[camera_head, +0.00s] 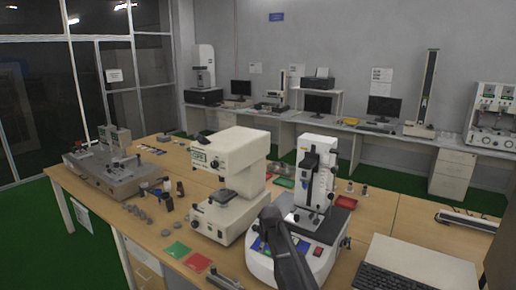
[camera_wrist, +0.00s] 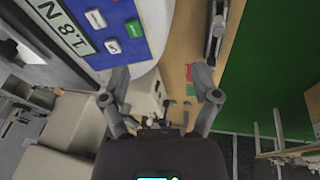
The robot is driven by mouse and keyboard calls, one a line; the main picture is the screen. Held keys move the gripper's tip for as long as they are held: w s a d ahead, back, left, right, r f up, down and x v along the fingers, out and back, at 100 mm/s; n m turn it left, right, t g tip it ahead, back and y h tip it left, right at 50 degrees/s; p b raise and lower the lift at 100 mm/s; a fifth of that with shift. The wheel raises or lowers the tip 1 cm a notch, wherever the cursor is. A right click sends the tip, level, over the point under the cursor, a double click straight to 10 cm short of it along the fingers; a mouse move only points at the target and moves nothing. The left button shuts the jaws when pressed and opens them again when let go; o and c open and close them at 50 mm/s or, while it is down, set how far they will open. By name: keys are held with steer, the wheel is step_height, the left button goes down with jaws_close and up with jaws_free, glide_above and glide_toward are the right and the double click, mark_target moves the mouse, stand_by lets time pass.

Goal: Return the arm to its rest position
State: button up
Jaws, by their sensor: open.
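My gripper (camera_wrist: 163,85) is open in the wrist view, its two fingers spread apart with nothing between them. A dark part of my arm (camera_head: 286,252) shows in the head view, in front of the white tester with a round base (camera_head: 262,268). I cannot make out the fingers in the head view.
A cream machine (camera_head: 227,185) stands left of the tester on the wooden table (camera_head: 150,236). Red (camera_head: 198,262) and green (camera_head: 176,250) squares lie in front of it. A keyboard (camera_head: 392,281) is at the lower right. Green floor (camera_wrist: 262,80) shows beyond the table edge.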

steer(key=s+d+f+m+g+b, duration=0.1)
steer(key=s+d+f+m+b, duration=0.1)
steer(key=s, duration=0.7)
steer(key=s+d+f+m+g+b, duration=0.1)
steer(key=s+d+f+m+b, duration=0.2)
steer(key=s+d, duration=0.4)
steer(key=s+d+f+m+g+b, duration=0.1)
steer(key=s+d+f+m, duration=0.3)
steer(key=s, duration=0.9)
steer(key=shift+d+m+g+h+b, duration=0.35)
steer(key=shift+m+b, duration=0.15)
steer(key=shift+b, duration=0.35)
